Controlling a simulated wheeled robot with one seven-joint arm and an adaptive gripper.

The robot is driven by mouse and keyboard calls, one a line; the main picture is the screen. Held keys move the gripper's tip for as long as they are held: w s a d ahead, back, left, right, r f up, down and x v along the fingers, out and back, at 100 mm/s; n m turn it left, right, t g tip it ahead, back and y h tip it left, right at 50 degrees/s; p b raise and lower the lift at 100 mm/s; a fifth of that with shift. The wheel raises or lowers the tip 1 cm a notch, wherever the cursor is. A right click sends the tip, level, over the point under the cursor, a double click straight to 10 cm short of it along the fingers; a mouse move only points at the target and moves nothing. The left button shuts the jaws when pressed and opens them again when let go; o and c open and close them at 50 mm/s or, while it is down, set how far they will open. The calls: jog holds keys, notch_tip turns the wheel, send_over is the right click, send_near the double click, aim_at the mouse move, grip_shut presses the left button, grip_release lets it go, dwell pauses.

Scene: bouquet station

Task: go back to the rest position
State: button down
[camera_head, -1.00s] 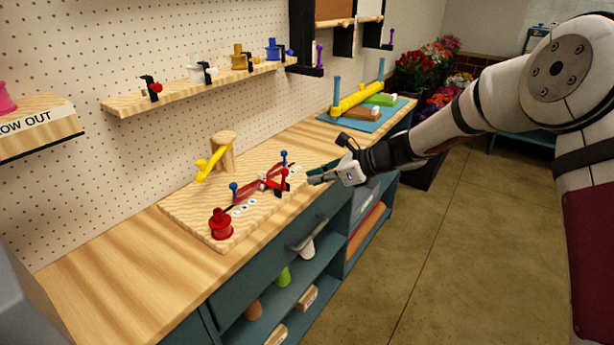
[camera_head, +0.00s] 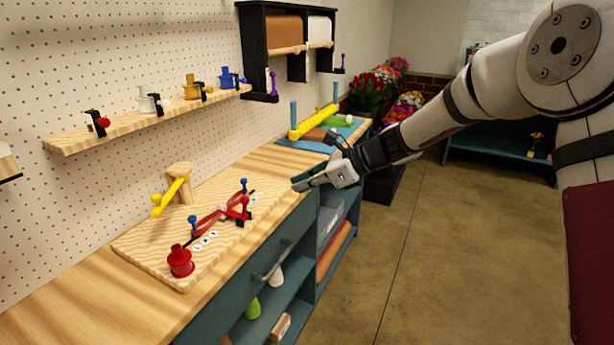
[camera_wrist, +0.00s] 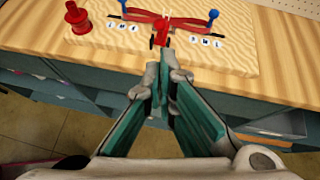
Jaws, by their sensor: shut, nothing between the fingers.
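My gripper (camera_head: 304,184) is shut and empty in the head view, at the front edge of the wooden workbench (camera_head: 70,302), to the right of the bow board. In the wrist view my gripper (camera_wrist: 163,88) shows its green-sided fingers together, pointing toward the board's front edge and apart from the things on it. The wooden board (camera_head: 222,235) carries a red ribbon bow (camera_head: 222,212), blue-topped pegs, a red spool (camera_head: 180,262) and a yellow-handled post (camera_head: 178,185). The bow and the red spool (camera_wrist: 78,18) also show in the wrist view.
A pegboard wall with a spool shelf (camera_head: 150,125) runs along the left. A blue mat (camera_head: 300,144) with a yellow roller lies farther along the bench. Teal shelves (camera_head: 275,310) are under the bench. Flowers (camera_head: 375,88) stand at the back. The floor (camera_head: 430,250) at right is clear.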

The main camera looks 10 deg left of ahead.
jog(key=s+d+r+n+h, duration=0.35)
jog(key=s+d+n, duration=0.25)
jog(key=s, duration=0.4)
jog(key=s+d+r+n+h, duration=0.3)
jog(key=s+d+r+n, duration=0.2)
jog(key=s+d, duration=0.3)
jog(key=s+d+n+t+h, duration=0.1)
jog(key=s+d+n, duration=0.3)
jog(key=s, duration=0.6)
jog(key=s+d+f+n+t+h, duration=0.1)
jog(key=s+d+n+h, duration=0.3)
jog(key=s+d, duration=0.5)
jog(key=shift+s+f+n, duration=0.2)
jog(key=shift+s+n, duration=0.1)
jog(key=shift+s, duration=0.1)
